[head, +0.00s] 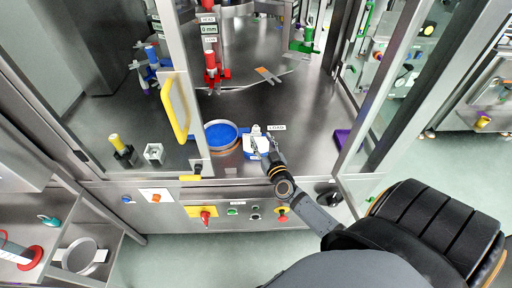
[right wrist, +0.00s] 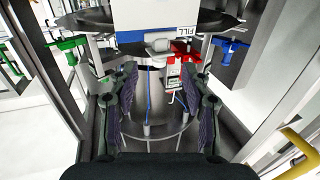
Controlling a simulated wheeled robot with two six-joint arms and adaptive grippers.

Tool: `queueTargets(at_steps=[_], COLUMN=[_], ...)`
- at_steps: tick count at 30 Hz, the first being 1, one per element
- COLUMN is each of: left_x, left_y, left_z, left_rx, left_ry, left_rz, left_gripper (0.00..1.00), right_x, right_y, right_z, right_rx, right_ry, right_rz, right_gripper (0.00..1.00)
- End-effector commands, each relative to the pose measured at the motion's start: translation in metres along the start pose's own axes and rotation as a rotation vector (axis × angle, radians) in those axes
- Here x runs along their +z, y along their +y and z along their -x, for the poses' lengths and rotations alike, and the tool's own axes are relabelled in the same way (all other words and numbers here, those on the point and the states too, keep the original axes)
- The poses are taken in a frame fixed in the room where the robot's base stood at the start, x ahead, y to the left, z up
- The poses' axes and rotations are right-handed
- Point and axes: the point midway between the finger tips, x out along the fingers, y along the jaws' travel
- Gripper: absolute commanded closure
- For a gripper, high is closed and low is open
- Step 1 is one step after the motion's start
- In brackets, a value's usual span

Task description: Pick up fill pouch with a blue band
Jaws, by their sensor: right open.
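A white pouch with a blue band (head: 250,146) sits on the dark machine deck near the front edge, right of a blue round disc. In the right wrist view a white panel with a blue band (right wrist: 130,37), marked FILL, shows beyond my fingers, with a grey spout-like part in front of it. My right gripper (head: 266,150) reaches in over the pouch and partly covers it. In the right wrist view its two fingers (right wrist: 160,88) stand apart, with nothing clearly held between them. Whether they touch the pouch cannot be told. My left gripper is not in view.
The blue disc (head: 221,135) lies close left of the pouch. A LOAD label (head: 276,128) is just behind it. The open glass door with a yellow handle (head: 174,105) stands at left; another door frame (head: 380,95) stands at right. Red switches (head: 211,68) stand farther back.

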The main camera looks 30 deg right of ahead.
Motion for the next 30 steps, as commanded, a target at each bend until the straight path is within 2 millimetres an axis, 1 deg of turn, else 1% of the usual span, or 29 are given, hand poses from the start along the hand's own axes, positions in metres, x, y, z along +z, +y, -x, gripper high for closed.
queueTargets(at_steps=[1,3,8,10,15,18,25,26,30], left_x=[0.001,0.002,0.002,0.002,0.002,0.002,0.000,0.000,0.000], left_y=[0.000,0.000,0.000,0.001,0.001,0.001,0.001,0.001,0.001], left_z=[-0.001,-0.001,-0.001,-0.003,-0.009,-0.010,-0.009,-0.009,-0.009], left_rx=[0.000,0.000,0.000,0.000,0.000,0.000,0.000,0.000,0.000], left_ry=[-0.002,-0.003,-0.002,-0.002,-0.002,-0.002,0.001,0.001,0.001], left_rz=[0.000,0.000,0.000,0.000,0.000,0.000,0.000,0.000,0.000], left_gripper=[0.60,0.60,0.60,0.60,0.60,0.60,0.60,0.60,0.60], right_x=[0.000,0.000,0.001,0.001,0.002,0.002,0.001,0.001,0.001], right_y=[0.000,0.000,0.000,0.000,0.001,0.001,0.000,0.000,0.000], right_z=[-0.008,-0.014,-0.018,-0.026,-0.056,-0.066,-0.069,-0.068,-0.068], right_rx=[0.001,0.000,-0.001,-0.001,-0.001,-0.001,-0.001,-0.001,-0.001], right_ry=[0.001,0.000,-0.001,0.001,0.000,-0.001,-0.001,-0.001,-0.001], right_rz=[-0.001,-0.001,-0.001,-0.001,-0.001,-0.001,0.000,-0.001,-0.001], right_gripper=[0.52,0.52,0.52,0.52,0.52,0.52,0.52,0.55,0.74])
